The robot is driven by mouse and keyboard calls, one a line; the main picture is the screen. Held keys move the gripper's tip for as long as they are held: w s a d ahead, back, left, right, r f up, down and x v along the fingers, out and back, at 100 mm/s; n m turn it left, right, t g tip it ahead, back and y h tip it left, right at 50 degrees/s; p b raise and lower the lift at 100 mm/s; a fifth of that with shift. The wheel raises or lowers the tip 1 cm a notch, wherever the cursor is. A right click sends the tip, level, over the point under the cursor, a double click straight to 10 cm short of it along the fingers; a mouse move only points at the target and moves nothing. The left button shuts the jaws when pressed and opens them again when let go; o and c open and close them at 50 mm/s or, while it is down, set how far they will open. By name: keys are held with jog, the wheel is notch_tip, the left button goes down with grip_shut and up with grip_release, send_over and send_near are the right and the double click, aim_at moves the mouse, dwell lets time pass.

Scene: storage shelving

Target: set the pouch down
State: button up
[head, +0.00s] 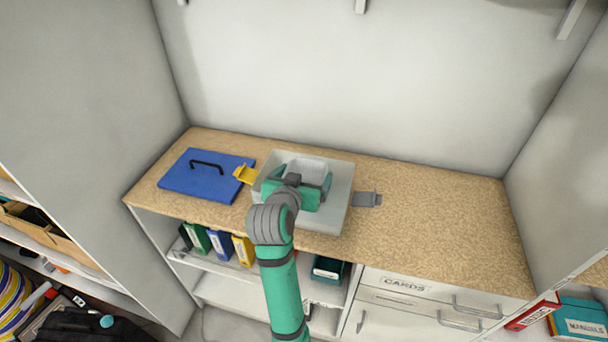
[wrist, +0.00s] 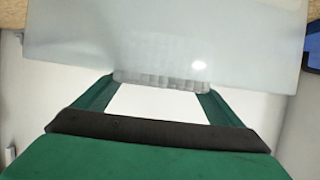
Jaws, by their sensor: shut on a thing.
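My gripper (head: 300,185) is at the end of my green arm, over the pale grey square body on the counter. In the wrist view my gripper (wrist: 158,84) has its two green fingers closing on the ends of a pale ribbed strip, which I take to be the pouch (wrist: 162,79). In the head view a light patch shows just beyond the fingers; I cannot tell whether it is the pouch. The pale square body (head: 338,212) fills much of the wrist view. I cannot tell whether the pouch touches it.
A blue lid-like panel (head: 190,181) with a black handle lies left on the wood-grain counter (head: 440,228). A yellow latch (head: 245,175) and a grey latch (head: 368,199) flank the square body. The right counter is clear. Binders (head: 220,243) stand below; walls close three sides.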

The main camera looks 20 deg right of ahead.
jog(key=shift+a+f, duration=0.1)
jog(key=shift+f, duration=0.5)
jog(key=o, duration=0.8)
jog(key=shift+r, duration=0.25)
jog(key=v, duration=1.2)
jog(key=shift+r, duration=0.35)
jog(key=shift+f, duration=0.1)
